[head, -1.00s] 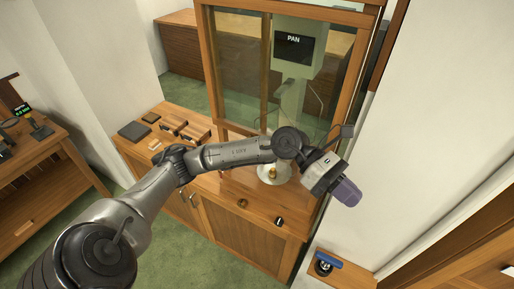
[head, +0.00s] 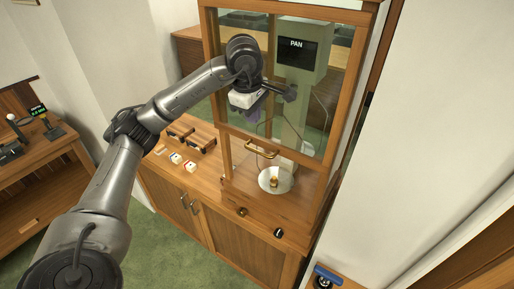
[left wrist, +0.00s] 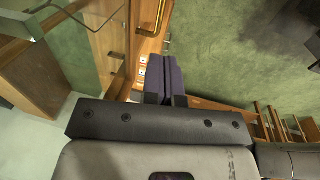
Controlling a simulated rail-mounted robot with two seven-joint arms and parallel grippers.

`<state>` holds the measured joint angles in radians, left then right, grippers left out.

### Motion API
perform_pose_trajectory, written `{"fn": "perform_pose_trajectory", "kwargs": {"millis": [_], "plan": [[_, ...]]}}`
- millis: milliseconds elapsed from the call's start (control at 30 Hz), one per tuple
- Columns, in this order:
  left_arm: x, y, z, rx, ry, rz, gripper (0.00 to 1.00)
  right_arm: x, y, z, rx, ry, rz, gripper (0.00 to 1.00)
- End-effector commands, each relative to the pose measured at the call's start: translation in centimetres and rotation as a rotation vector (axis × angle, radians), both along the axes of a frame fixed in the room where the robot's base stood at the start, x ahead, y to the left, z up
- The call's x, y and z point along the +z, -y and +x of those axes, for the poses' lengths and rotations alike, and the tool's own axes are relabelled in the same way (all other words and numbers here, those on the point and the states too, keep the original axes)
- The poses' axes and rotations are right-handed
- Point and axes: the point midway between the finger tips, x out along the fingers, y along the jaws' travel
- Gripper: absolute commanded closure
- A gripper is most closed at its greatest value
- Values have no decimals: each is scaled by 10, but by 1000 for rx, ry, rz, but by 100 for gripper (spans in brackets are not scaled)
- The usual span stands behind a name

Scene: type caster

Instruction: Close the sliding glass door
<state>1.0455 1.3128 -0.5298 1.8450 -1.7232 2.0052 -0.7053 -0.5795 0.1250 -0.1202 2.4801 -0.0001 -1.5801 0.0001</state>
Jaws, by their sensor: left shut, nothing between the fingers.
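The sliding glass door (head: 238,62) is a wood-framed pane on the front of a wooden balance case. Its lower rail, with a brass handle (head: 262,151), sits above an open gap at the case's base. My right gripper is out of view.
Inside the gap a round pan (head: 266,184) holds a small brass weight (head: 274,182). Two knobs, one brass (head: 242,211) and one dark (head: 278,232), stand at the front ledge. Small blocks (head: 190,167) lie on the cabinet top to the left. A white wall (head: 430,150) rises at right.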

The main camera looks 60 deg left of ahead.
Motion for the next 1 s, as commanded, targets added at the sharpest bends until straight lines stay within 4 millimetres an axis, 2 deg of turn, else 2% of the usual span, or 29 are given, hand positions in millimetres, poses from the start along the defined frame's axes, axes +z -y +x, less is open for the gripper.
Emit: {"fn": "perform_pose_trajectory", "kwargs": {"millis": [33,400,600,800,1000], "plan": [[-14,0,1,-1,-5,-1,100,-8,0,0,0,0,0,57],[-77,-6,12,-1,-6,-2,100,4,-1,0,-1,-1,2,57],[-102,-8,16,-2,-3,-2,100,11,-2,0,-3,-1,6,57],[-117,-10,19,-1,-1,-3,100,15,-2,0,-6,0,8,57],[-122,-10,20,-2,0,-3,100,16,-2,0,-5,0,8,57]]}}
